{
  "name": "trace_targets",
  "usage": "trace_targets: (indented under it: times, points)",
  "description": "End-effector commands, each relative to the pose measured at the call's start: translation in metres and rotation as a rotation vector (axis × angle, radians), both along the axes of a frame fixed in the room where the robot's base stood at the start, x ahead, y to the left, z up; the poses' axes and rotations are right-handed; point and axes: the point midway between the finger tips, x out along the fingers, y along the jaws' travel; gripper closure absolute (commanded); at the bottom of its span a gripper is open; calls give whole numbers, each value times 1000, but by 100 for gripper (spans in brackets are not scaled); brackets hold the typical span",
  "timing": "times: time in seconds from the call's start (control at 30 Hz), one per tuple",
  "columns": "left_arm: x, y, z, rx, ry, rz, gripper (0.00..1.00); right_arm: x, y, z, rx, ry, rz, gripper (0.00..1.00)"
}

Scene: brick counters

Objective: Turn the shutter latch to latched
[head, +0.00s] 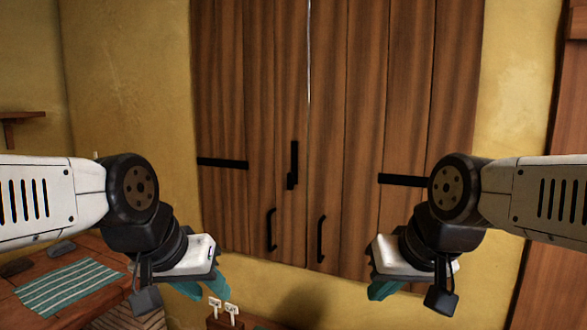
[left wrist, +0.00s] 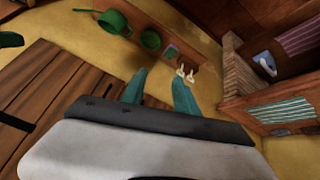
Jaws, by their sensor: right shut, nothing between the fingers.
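The shutter is a pair of tall brown wooden plank doors (head: 350,130) on the yellow wall, seen in the head view with a thin light gap at the top of the seam. The shutter latch (head: 294,165) looks like a black bar standing upright on the left door, just left of the seam, with a small block at its lower end. My left gripper (head: 206,289) is open and empty, below and left of the latch; its teal fingers are apart in the left wrist view (left wrist: 158,88). My right gripper (head: 383,287) is shut and empty, below and right of the latch. Neither touches the latch.
Two black pull handles (head: 271,230) (head: 321,238) sit below the latch. Black straps (head: 222,163) (head: 402,180) lie across the outer planks. A counter with a striped green cloth (head: 70,287) is at lower left. Green pans (left wrist: 115,22) show in the left wrist view.

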Motion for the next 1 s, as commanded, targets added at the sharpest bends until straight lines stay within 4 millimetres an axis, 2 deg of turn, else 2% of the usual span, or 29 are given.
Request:
trace_targets:
  times: [0.13,0.27,0.4,0.6,0.8,1.0]
  points:
    - [10,-1,10,1,3,-12,64,0,0,0,0,0,0,100]
    - [39,-4,41,6,18,-48,64,0,0,0,0,0,0,100]
    - [88,-12,84,21,39,-102,64,0,0,0,0,0,0,100]
    - [157,-32,133,58,71,-173,64,0,0,0,0,0,0,100]
    - [222,-65,165,111,98,-240,64,0,0,0,0,0,0,100]
    - [268,-102,181,166,114,-294,64,0,0,0,0,0,0,100]
